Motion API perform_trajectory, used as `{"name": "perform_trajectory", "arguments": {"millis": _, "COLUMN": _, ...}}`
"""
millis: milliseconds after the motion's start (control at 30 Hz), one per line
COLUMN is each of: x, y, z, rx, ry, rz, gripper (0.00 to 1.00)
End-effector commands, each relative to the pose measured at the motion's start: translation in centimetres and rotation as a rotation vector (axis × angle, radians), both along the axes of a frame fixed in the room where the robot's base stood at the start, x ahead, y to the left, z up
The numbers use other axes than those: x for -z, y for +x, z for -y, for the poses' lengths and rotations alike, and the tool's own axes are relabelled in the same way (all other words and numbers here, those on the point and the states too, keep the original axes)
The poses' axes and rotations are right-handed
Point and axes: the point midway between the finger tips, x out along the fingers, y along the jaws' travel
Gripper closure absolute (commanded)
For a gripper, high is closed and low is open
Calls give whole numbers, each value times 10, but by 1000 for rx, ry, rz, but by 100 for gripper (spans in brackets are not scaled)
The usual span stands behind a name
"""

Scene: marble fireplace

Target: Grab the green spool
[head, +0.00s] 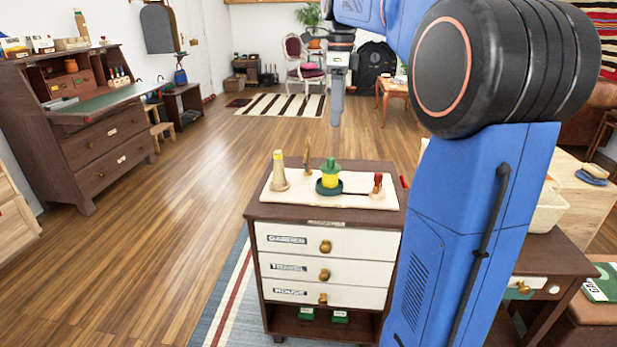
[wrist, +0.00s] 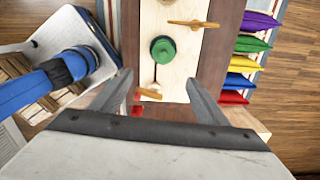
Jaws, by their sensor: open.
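The green spool (head: 331,166) stands upright on the cream board on top of the dark wooden cabinet. Its middle looks yellow and it sits in a dark green dish (head: 320,187). In the wrist view the green spool (wrist: 162,49) shows from above, beyond the gap between my fingers. My gripper (head: 336,118) is open and empty, above the cabinet and apart from the spool. Its two fingers (wrist: 158,82) show spread in the wrist view. The spool is not hidden in either view.
The cream board (head: 345,200) also holds a pale cone-shaped piece (head: 280,172), a thin wooden piece (head: 307,160) and a red-topped piece (head: 377,184). Several coloured bags (wrist: 250,45) lie right of the cabinet in the wrist view. Open wooden floor (head: 190,200) lies left.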

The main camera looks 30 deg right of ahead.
Motion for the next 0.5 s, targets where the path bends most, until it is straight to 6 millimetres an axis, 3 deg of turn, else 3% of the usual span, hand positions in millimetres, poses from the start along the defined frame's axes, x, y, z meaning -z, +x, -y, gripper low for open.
{"name": "perform_trajectory", "arguments": {"millis": 200, "x": 4, "y": 8, "z": 7, "rx": 72, "ry": 4, "rz": -12, "gripper": 32}}
{"name": "perform_trajectory", "arguments": {"millis": 500, "x": 54, "y": 7, "z": 7, "rx": 70, "ry": 4, "rz": -14, "gripper": 32}}
